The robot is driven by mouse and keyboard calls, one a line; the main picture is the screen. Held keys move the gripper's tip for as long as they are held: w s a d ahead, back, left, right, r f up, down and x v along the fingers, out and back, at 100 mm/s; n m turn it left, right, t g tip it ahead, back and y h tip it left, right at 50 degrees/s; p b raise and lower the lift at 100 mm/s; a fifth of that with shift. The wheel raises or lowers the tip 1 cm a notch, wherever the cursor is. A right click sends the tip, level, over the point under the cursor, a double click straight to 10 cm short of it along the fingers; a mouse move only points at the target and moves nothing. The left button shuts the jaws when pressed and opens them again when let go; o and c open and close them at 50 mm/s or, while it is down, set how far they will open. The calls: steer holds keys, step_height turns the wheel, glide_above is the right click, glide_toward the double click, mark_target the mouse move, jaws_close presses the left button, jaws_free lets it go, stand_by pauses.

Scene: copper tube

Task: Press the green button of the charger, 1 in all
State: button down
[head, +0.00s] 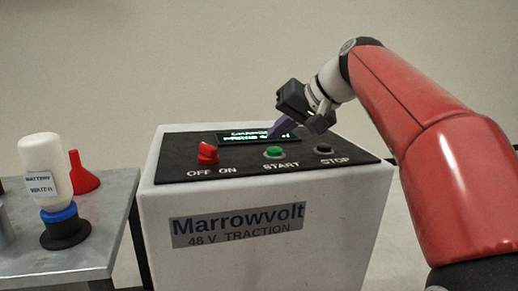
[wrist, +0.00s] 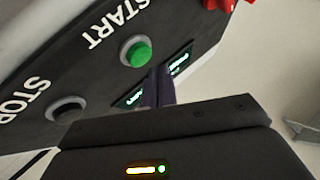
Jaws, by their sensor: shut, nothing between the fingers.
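The charger (head: 180,245) is a white box with a black sloped top panel. The green button (head: 274,152) sits on that panel above the word START; it also shows in the wrist view (wrist: 137,51). My gripper (head: 273,133) is shut and empty. Its fingertips are over the panel, behind the green button and in front of part of the lit display (head: 240,138). In the wrist view the fingertips (wrist: 160,74) appear close beside the button, apart from it in the picture. I cannot tell their height above the panel.
A black STOP button (head: 323,149) is right of the green one. A red OFF/ON knob (head: 208,152) is at the panel's left. A metal table (head: 105,215) on the left holds a white bottle (head: 46,165) and a red funnel (head: 82,174).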

mark_target(279, 150)
steer(key=shift+f, duration=0.1)
stand_by(0.5)
steer(key=shift+f+b, duration=0.35)
steer(key=shift+f, duration=0.1)
steer(key=shift+f+b, duration=0.4)
steer(key=shift+f, duration=0.1)
stand_by(0.5)
steer(key=shift+r, duration=0.1)
steer(key=shift+r+p, duration=0.85)
steer(key=shift+p, duration=0.15)
steer(key=shift+r, duration=0.1)
step_height(279, 150, up, 2)
steer(key=shift+r+p, duration=0.15)
steer(key=shift+p, duration=1.05)
steer(key=shift+r+p, duration=0.6)
steer(key=shift+r, duration=0.65)
